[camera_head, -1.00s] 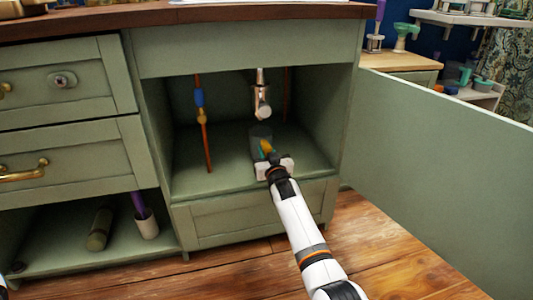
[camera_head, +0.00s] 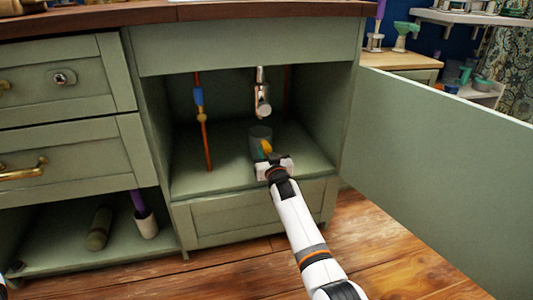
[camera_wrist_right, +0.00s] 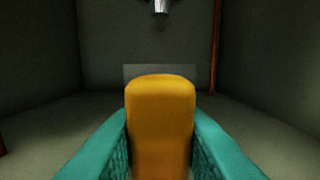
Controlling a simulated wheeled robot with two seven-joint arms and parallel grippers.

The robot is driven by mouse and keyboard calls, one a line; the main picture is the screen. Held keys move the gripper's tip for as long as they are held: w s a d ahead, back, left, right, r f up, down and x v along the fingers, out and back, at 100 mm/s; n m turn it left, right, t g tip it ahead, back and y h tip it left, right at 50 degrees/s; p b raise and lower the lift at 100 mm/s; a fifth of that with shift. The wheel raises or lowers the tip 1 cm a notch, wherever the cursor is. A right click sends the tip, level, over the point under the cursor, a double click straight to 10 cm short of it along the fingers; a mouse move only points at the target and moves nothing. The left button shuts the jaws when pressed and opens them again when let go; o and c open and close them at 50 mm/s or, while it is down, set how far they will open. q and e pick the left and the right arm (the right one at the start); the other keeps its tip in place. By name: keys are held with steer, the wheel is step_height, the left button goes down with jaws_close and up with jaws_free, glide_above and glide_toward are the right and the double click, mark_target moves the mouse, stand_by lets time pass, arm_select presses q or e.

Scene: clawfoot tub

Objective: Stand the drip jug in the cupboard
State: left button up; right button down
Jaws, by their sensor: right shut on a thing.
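The drip jug (camera_head: 260,133) is a grey, see-through vessel inside the open green cupboard (camera_head: 215,178), below the drain pipe. It looks upright and low over the cupboard floor; I cannot tell whether it touches. My right gripper (camera_head: 267,151) reaches in from the front and is shut on its orange-yellow handle. In the right wrist view the handle (camera_wrist_right: 160,125) sits between the teal fingertips, with the pale jug body (camera_wrist_right: 205,76) partly hidden behind it. My left gripper is not in view.
A chrome drain pipe (camera_head: 262,98) hangs just above the jug. A copper pipe with a blue part (camera_head: 199,97) stands to the left. The cupboard door (camera_head: 440,165) is swung open at right. The cupboard floor left of the jug is clear.

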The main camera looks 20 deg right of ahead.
steer(key=shift+f, duration=0.15)
steer(key=c, duration=1.1)
jaws_free()
steer(key=c, duration=0.4)
steer(key=shift+o, duration=0.2)
